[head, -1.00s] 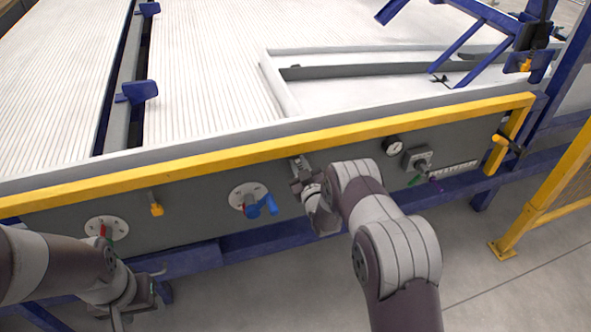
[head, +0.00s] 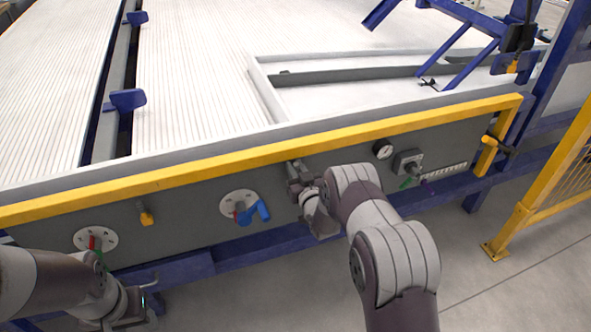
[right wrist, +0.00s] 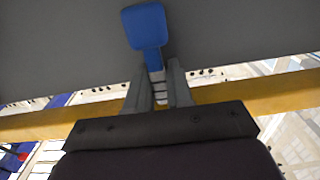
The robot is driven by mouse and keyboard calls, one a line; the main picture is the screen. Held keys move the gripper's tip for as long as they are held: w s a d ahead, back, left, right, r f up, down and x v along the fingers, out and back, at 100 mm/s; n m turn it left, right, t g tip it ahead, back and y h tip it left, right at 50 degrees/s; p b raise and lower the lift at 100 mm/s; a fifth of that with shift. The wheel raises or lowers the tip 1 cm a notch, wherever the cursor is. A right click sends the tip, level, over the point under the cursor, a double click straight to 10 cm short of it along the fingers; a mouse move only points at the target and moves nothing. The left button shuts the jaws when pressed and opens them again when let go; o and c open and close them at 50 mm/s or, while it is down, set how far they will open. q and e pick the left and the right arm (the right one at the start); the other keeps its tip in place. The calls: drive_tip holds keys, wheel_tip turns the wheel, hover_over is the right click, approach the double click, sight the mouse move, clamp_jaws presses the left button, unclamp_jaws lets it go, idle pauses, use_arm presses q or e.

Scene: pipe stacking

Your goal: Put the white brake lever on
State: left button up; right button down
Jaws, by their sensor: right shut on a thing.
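My right gripper (head: 297,174) is at the grey front panel (head: 340,165), just below the yellow rail and right of the blue-handled valve. In the right wrist view its fingers (right wrist: 158,78) are shut on a narrow pale piece (right wrist: 157,88), apparently the white brake lever, mostly hidden between them. A blue paddle (right wrist: 146,27) shows just beyond the fingertips; I cannot tell whether it is joined to the pale piece. My left gripper (head: 132,308) hangs low at the left, in front of the frame. Its fingers are too unclear to read.
The yellow rail (head: 220,159) runs along the table's front edge. On the panel are a blue-handled valve (head: 258,212), a red-handled valve (head: 92,243), a small yellow knob (head: 147,219), a gauge (head: 382,149) and a switch box (head: 407,162). A yellow fence (head: 545,190) stands at the right.

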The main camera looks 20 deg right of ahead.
drive_tip(key=c, duration=1.1)
unclamp_jaws()
drive_tip(key=shift+d, duration=0.1)
drive_tip(key=s+p, duration=0.1)
drive_tip(key=s, duration=1.1)
drive_tip(key=shift+s+d+p, duration=0.2)
drive_tip(key=shift+s+p, duration=0.2)
